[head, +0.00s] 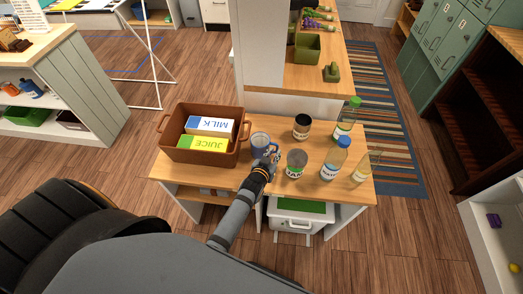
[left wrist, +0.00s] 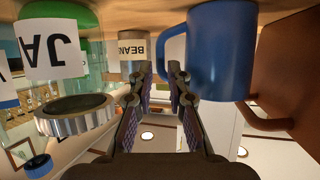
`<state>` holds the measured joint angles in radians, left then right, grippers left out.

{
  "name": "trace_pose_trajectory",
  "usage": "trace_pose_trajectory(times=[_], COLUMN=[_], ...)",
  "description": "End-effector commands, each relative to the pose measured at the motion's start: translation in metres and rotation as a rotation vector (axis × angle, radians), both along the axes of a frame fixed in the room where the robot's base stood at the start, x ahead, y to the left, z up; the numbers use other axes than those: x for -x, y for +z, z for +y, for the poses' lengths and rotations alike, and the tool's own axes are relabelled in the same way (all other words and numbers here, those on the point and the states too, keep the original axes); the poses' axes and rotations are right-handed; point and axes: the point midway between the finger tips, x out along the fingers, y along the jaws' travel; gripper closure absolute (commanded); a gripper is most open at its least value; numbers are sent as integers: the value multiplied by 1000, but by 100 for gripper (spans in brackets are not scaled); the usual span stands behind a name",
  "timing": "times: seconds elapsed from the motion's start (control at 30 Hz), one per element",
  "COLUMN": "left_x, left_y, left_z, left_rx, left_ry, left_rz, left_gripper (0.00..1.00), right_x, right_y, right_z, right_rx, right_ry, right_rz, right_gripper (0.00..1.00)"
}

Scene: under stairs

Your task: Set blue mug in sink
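The blue mug (head: 260,143) stands on the wooden table, right of the brown crate. In the left wrist view, which is upside down, the mug (left wrist: 225,48) shows its handle (left wrist: 166,52) turned toward my left gripper. My left gripper (left wrist: 160,72) is open, with its fingertips close to the handle; the handle is partly hidden by a finger, and I cannot tell whether they touch. In the head view the gripper (head: 272,158) is just in front of the mug. My right gripper is not in view. I cannot make out a sink.
The brown crate (head: 171,149) holds milk (head: 210,126) and juice (head: 203,144) cartons. A labelled jar (head: 295,166), a dark-topped can (head: 302,126), a blue-capped water bottle (head: 335,160) and other bottles stand right of the gripper. Wood floor (head: 405,230) is free at the right.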

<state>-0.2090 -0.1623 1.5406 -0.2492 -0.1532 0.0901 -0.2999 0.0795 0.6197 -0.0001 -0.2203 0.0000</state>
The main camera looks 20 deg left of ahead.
Motion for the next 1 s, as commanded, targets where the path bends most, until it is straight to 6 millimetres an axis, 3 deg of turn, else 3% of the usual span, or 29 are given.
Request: trace_pose_trajectory(times=[0.1, 0.37, 0.67, 0.8, 1.0], left_x=[-5, -42, -48, -48, -47], left_y=[-4, -22, -19, -19, -19], left_z=[0, 1, 1, 1, 1], left_rx=[0, 0, 0, 0, 0], left_ry=[0, -1, -1, -1, -1], left_rz=[0, -1, 2, 1, 2], left_gripper=[83, 83, 83, 100, 100], right_x=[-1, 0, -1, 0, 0], right_y=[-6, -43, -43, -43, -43], right_z=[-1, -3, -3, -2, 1], right_rx=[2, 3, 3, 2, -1], right_ry=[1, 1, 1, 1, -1], right_rz=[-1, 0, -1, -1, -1], right_gripper=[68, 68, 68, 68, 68])
